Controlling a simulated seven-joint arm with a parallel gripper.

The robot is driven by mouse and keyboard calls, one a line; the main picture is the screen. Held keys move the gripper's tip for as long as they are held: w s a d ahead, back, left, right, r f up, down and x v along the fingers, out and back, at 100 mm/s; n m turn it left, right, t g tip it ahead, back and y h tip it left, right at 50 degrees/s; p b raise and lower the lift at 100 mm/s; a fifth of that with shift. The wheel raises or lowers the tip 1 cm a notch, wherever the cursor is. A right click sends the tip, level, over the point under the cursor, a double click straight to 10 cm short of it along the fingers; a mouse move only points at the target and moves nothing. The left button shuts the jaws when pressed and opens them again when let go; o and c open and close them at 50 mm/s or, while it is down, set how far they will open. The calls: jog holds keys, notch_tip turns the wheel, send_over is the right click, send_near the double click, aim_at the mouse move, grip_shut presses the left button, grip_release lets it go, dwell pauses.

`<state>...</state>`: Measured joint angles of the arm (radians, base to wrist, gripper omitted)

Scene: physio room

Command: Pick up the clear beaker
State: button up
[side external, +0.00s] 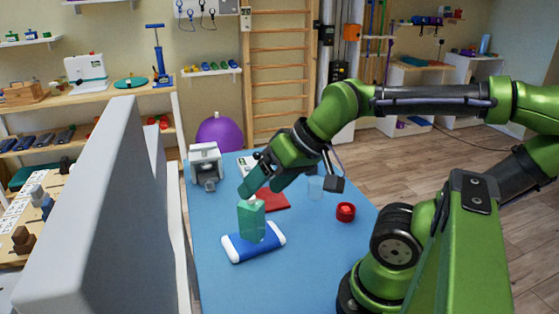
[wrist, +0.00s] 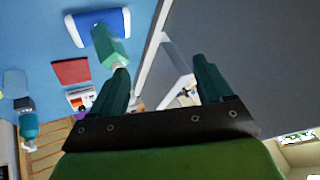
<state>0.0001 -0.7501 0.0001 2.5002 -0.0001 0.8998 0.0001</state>
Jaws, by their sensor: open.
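The clear beaker (side external: 315,188) stands on the blue table, right of the red cloth and partly behind a dark box in the side external view. A pale, see-through shape at the left edge of the wrist view (wrist: 14,82) appears to be the same beaker. My gripper (side external: 260,189) is open with nothing between its fingers. It is above the table, left of the beaker and apart from it, near the top of a green bottle. In the wrist view, my gripper (wrist: 163,80) has its two dark green fingers spread wide.
The green bottle (side external: 251,222) stands by a blue-and-white roll (side external: 240,246). A large grey panel (side external: 90,220) rises at left. The table's front is clear.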

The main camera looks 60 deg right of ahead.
jog(key=shift+o, duration=0.6)
jog(key=shift+d, duration=0.1)
